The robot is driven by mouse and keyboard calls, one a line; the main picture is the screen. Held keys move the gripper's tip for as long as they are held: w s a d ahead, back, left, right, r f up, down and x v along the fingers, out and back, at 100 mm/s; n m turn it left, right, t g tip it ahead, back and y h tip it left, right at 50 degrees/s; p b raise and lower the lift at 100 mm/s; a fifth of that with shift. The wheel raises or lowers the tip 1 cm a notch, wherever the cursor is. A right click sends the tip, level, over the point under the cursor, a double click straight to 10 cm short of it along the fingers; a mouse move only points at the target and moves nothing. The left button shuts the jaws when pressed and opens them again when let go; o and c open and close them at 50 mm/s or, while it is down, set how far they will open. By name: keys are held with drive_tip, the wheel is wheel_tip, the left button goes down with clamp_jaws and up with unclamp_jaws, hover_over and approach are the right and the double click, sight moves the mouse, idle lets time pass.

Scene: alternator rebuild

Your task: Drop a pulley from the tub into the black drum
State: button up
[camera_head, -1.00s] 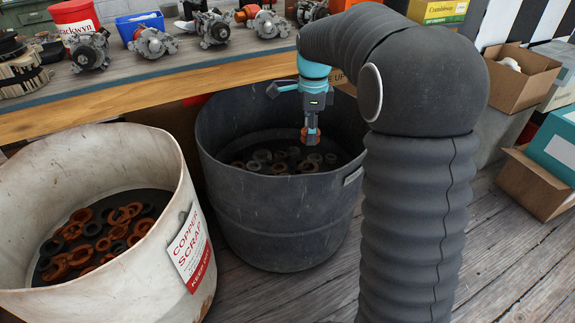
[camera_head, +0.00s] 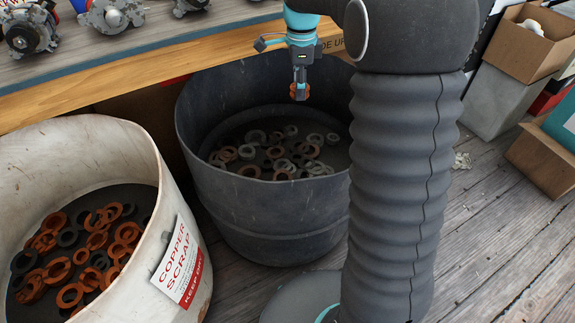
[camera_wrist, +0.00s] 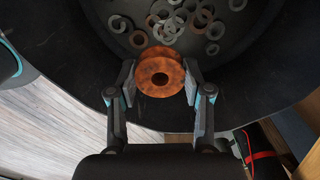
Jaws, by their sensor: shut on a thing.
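My gripper (camera_head: 300,88) is shut on a rusty orange-brown pulley (camera_head: 299,92). The pulley (camera_wrist: 160,78) shows in the wrist view between the two fingers, with its round centre hole facing the camera. My gripper holds it above the black drum (camera_head: 255,215), over the back part of its opening. Rings and washers lie on the drum's floor, grey and brownish. In the wrist view the drum's floor and curved wall (camera_wrist: 95,95) lie below the pulley.
A white tub (camera_head: 152,165) labelled "Copper scrap" stands left of the drum, holding orange and dark rings. A wooden bench (camera_head: 120,88) with alternators runs behind. Cardboard boxes (camera_head: 535,45) stand at the right. Plank floor (camera_head: 490,220) is open at the right front.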

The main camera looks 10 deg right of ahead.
drive_tip(key=shift+f+b, duration=1.2)
drive_tip(key=shift+f, duration=0.55)
drive_tip(key=o, duration=1.4)
wheel_tip(320, 180, up, 12)
drive_tip(key=shift+r, duration=0.1)
